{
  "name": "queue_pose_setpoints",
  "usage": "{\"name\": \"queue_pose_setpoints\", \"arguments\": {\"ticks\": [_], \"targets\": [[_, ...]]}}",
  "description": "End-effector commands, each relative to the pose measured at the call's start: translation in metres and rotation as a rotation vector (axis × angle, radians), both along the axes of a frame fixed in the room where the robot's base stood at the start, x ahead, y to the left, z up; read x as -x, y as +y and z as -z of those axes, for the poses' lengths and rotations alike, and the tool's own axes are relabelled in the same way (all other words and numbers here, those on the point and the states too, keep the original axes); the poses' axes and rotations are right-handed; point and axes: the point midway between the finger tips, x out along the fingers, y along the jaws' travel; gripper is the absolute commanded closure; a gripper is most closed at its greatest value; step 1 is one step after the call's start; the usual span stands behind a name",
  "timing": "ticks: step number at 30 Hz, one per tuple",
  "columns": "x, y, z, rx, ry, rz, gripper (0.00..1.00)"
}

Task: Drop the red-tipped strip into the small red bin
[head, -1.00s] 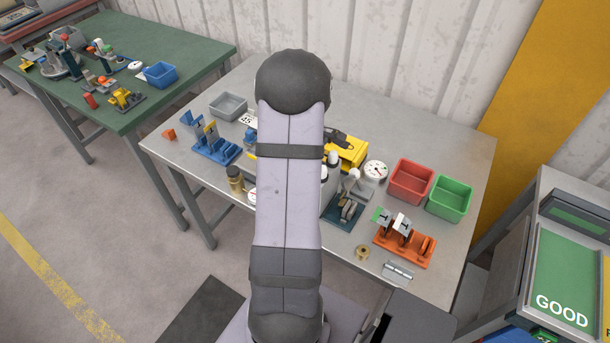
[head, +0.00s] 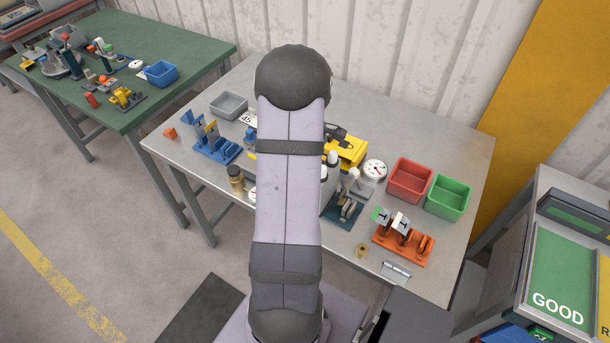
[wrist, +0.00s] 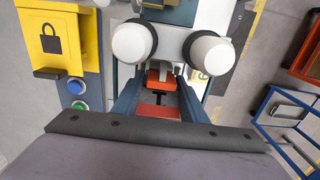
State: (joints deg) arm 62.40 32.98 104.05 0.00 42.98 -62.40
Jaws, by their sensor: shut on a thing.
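The small red bin (head: 408,193) stands open at the right back of the grey table, against the left side of a green bin. In the head view my arm hides my gripper.
The yellow bender body (head: 348,150) stands mid-table behind my arm. A white dial (head: 375,169), green bin (head: 449,197) and orange rack (head: 404,246) stand to the right. A blue fixture (head: 215,146) and grey bin (head: 229,104) are at left. Bare table lies behind the red bin.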

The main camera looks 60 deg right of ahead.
Motion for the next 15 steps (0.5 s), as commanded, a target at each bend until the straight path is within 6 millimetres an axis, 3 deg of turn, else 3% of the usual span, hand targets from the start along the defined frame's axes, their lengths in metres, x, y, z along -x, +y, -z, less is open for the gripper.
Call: {"name": "queue_pose_setpoints", "arguments": {"ticks": [15], "targets": [[0.000, 0.000, -0.023, 0.000, 0.000, 0.000, 0.76]]}}
